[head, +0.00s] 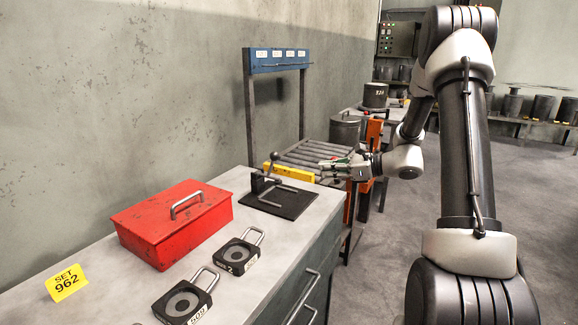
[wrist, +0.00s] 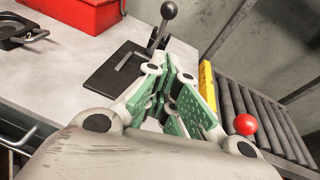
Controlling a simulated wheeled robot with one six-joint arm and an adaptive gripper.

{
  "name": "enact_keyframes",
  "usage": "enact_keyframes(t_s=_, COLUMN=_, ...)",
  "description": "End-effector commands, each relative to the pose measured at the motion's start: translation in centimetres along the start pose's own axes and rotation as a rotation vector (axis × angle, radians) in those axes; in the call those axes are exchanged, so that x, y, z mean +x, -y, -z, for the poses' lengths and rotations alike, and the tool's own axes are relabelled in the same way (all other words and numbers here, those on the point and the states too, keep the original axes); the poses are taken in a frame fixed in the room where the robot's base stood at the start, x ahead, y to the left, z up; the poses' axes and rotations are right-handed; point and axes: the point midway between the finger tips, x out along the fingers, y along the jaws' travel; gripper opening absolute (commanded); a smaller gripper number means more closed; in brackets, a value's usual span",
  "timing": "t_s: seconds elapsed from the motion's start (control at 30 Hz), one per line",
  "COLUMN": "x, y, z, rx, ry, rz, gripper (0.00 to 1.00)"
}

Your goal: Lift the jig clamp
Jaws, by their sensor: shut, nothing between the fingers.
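The jig clamp stands on a dark base plate (head: 290,204) at the far end of the grey bench. Its lever (head: 275,167) rises nearly upright and ends in a dark ball knob (head: 274,156). In the wrist view the knob (wrist: 168,10) is at the top, beyond the fingers, and the plate (wrist: 113,72) is to their left. My gripper (head: 328,164) is to the right of the clamp in the head view, apart from it. Its green-padded fingers (wrist: 178,84) are shut and empty. They hide part of the clamp's lower body in the wrist view.
A red toolbox (head: 172,223) and two dark handled blocks (head: 187,301) lie nearer on the bench (head: 110,270). A roller conveyor (head: 305,152) with a yellow bar (wrist: 207,83) lies beyond the bench end. A red ball (wrist: 246,124) shows right of the fingers.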

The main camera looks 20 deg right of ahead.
Motion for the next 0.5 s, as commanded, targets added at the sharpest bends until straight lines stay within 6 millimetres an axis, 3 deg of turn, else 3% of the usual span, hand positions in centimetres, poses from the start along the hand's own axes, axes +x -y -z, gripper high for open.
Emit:
enact_keyframes(t_s=0.3, x=0.3, y=-0.1, z=-0.1, rx=-0.003, ry=-0.001, rz=-0.002, gripper=0.00)
enact_keyframes(t_s=0.5, x=2.8, y=-0.2, z=-0.1, rx=-0.005, ry=-0.001, rz=-0.006, gripper=0.00)
